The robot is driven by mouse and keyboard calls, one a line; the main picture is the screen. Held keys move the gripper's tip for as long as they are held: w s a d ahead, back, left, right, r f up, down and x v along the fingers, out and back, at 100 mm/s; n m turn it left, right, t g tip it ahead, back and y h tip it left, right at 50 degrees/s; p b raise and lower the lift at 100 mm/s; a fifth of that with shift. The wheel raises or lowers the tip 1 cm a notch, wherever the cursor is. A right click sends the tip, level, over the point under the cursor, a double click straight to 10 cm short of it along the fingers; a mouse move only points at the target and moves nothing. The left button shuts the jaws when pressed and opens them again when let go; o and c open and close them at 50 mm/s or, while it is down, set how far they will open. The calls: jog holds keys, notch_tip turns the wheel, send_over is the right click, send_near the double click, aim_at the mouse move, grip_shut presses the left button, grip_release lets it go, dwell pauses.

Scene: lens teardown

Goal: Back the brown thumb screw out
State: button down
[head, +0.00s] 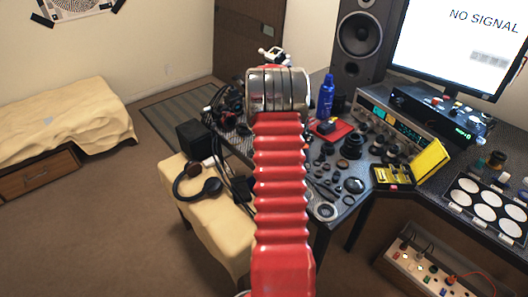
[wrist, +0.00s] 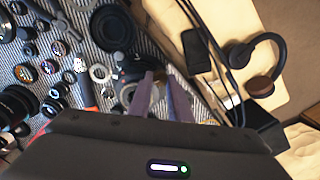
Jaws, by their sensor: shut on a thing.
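In the wrist view, my gripper (wrist: 160,76) reaches down over the striped work mat with its two purple-grey fingers close together. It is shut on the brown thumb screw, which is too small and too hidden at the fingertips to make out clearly. A dark camera-like body with a reddish part (wrist: 132,68) lies right by the left fingertip. In the head view my red arm stands in front of the work spot, and the fingers and the screw are hidden behind it.
Loose lens parts and rings (wrist: 98,72) crowd the mat (wrist: 75,12). A red-handled tool (wrist: 84,88) lies left of the fingers. Headphones (head: 197,183) rest on the cream-covered seat (head: 215,228). A blue bottle (head: 326,95) and a yellow case (head: 430,160) stand on the bench.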

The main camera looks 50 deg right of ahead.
jog(key=shift+w+r, duration=0.15)
jog(key=shift+w, duration=0.2)
jog(key=c, duration=1.7)
grip_release()
jog(key=shift+s, duration=0.1)
jog(key=shift+o, duration=0.4)
jog(key=shift+s, duration=0.1)
notch_tip(320, 180, up, 14)
jog(key=shift+f, duration=0.25)
